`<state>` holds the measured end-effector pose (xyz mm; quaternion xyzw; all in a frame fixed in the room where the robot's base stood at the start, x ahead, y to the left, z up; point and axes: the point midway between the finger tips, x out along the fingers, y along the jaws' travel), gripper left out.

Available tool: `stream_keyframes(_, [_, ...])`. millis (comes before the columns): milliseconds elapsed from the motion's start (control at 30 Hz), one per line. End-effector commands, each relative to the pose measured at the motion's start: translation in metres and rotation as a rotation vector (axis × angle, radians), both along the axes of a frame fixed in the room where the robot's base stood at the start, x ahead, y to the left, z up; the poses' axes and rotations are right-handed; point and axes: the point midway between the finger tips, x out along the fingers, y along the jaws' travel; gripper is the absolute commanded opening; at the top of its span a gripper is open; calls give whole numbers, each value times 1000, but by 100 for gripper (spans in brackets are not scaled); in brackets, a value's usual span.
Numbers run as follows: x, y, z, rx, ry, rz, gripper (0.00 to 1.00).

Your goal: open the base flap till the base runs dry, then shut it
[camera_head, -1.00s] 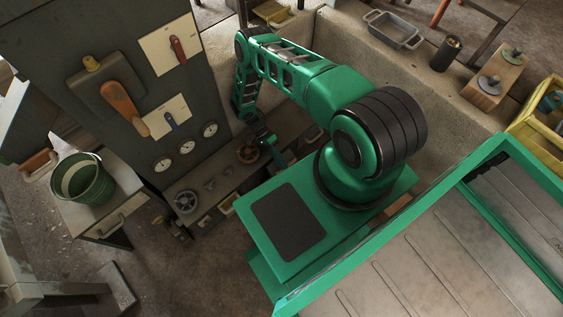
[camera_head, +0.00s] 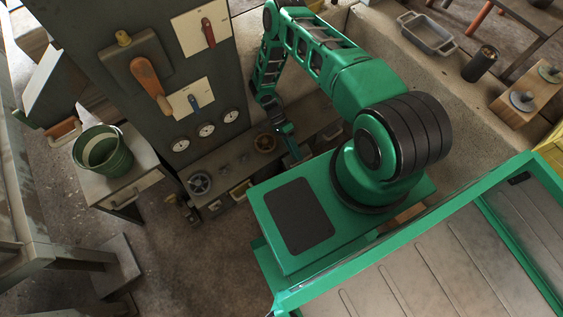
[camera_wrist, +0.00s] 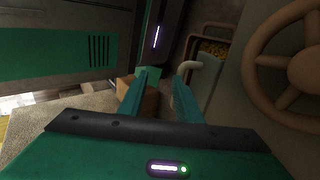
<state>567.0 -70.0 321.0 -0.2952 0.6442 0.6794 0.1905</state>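The dark machine cabinet (camera_head: 140,90) stands at left in the head view, with a low ledge of fittings at its foot. A small pale handled piece (camera_head: 240,190) on that ledge may be the base flap; I cannot tell for sure. In the wrist view a pale bent handle (camera_wrist: 188,68) stands just beyond my right fingertip, in front of an opening with yellow grainy matter (camera_wrist: 212,49). My gripper (camera_wrist: 160,77) is open, its two green fingers apart with nothing between them. In the head view my gripper (camera_head: 294,152) is low beside the ledge. Any flow from the base is not visible.
A tan handwheel (camera_wrist: 300,70) is close at right in the wrist view. The ledge also holds a grey handwheel (camera_head: 199,183). A green bucket (camera_head: 103,150) stands on a side table at left. Red (camera_head: 208,32) and orange (camera_head: 150,83) levers are on the cabinet.

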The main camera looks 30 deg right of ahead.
Motion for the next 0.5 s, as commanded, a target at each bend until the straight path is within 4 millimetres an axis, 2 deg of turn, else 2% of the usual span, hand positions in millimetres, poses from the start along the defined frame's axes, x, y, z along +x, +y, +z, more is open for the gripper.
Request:
stream_keyframes(300, [-23, 54, 35, 1, 2, 1, 31])
stream_keyframes(500, [-33, 78, 51, 0, 1, 1, 31])
